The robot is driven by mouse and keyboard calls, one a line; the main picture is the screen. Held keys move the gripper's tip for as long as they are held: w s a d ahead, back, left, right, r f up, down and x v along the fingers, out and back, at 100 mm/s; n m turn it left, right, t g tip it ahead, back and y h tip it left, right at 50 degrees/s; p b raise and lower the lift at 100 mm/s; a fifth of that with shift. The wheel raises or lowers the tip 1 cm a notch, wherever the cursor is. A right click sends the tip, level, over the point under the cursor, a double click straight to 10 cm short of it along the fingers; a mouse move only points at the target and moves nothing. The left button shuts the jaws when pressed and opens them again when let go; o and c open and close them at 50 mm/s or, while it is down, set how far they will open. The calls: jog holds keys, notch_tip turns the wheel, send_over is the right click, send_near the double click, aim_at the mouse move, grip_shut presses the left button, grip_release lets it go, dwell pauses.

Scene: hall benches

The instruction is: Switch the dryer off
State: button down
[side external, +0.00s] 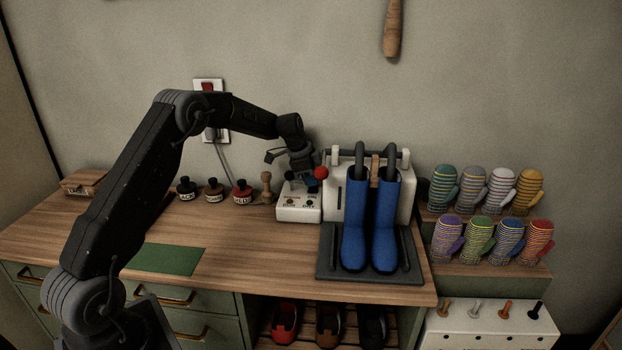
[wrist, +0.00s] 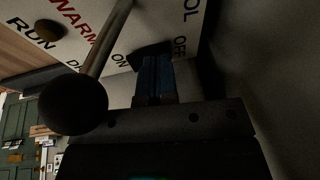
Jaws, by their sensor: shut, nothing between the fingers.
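The boot dryer (side external: 409,205) is a white unit with a pair of blue boots (side external: 355,225) on its grey tubes. A white control box (side external: 298,214) stands at its left. In the wrist view, the panel (wrist: 115,45) carries the words RUN, WARM, ON and OFF, some partly cut off. A dark switch (wrist: 150,50) sits between ON and OFF. My gripper (side external: 309,182) is shut and empty, low over the box. Its blue fingers (wrist: 155,75) reach the switch in the wrist view and partly hide it; contact and the switch's position cannot be told.
A lever with a round knob (wrist: 73,104) stands close beside my fingers; the knob is red in the side view (side external: 321,172). Several stamps (side external: 242,192) stand left of the box. A wall outlet (side external: 208,88) with a red switch is behind my arm. Mittens (side external: 445,188) stand at right.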

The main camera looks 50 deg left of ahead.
jog(key=a+r, duration=0.3)
jog(key=r, duration=0.6)
jog(key=shift+s+a+r, duration=0.2)
jog(key=shift+s+a, duration=0.05)
jog(key=shift+a, duration=0.1)
jog(key=shift+d, duration=0.1)
jog(key=s+d+r+n+t+y, duration=0.1)
jog(key=s+d+r+n, duration=0.1)
jog(key=s+d+r, duration=0.55)
jog(key=s+d+r+n, duration=0.2)
jog(key=s+d+r, duration=0.3)
jog(key=s+d, duration=0.4)
jog(key=s+d+f+n, duration=0.1)
jog(key=s+d+f, duration=0.1)
jog(key=s, duration=0.4)
jog(key=s+d+f+n+t, duration=0.1)
jog(key=s+d+f+n, duration=0.1)
jog(key=s+d, duration=0.2)
jog(key=s+d+f+n, duration=0.1)
jog(key=s+d+f, duration=0.1)
jog(key=s, duration=0.7)
jog(key=shift+s+d+n, duration=0.3)
jog(key=shift+d+n, duration=0.1)
jog(key=shift+d, duration=0.35)
jog(key=c, duration=1.8)
grip_release()
